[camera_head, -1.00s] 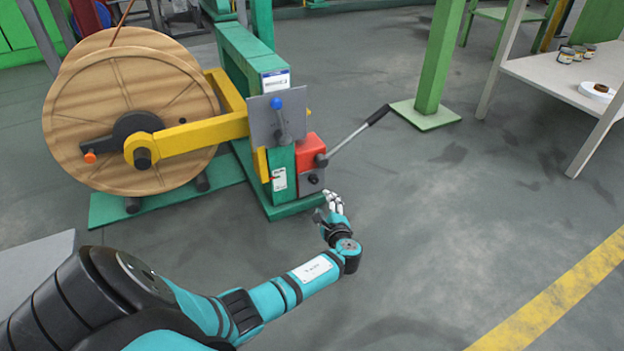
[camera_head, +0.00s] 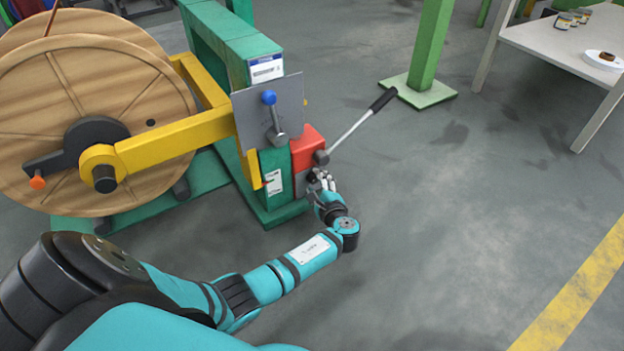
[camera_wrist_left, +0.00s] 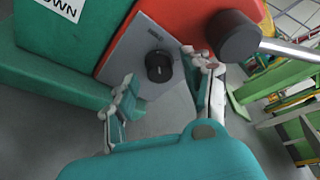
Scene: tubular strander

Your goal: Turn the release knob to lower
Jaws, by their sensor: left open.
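The release knob is a small round black knob (camera_wrist_left: 159,66) on a grey plate (camera_wrist_left: 140,50) at the lower part of the red pump block (camera_head: 307,145). In the head view my gripper partly covers the knob. My left gripper (camera_head: 322,180) is open, close in front of the plate. In the left wrist view its two fingers (camera_wrist_left: 165,92) stand apart, one on each side below the knob, with nothing between them. I cannot tell whether a finger touches the plate. My right gripper is not in view.
A lever with a black handle (camera_head: 383,100) sticks out up and right from the red block. A grey plate with a blue-ball lever (camera_head: 269,97) and a yellow arm (camera_head: 180,143) are to the left, beside a wooden reel (camera_head: 60,150).

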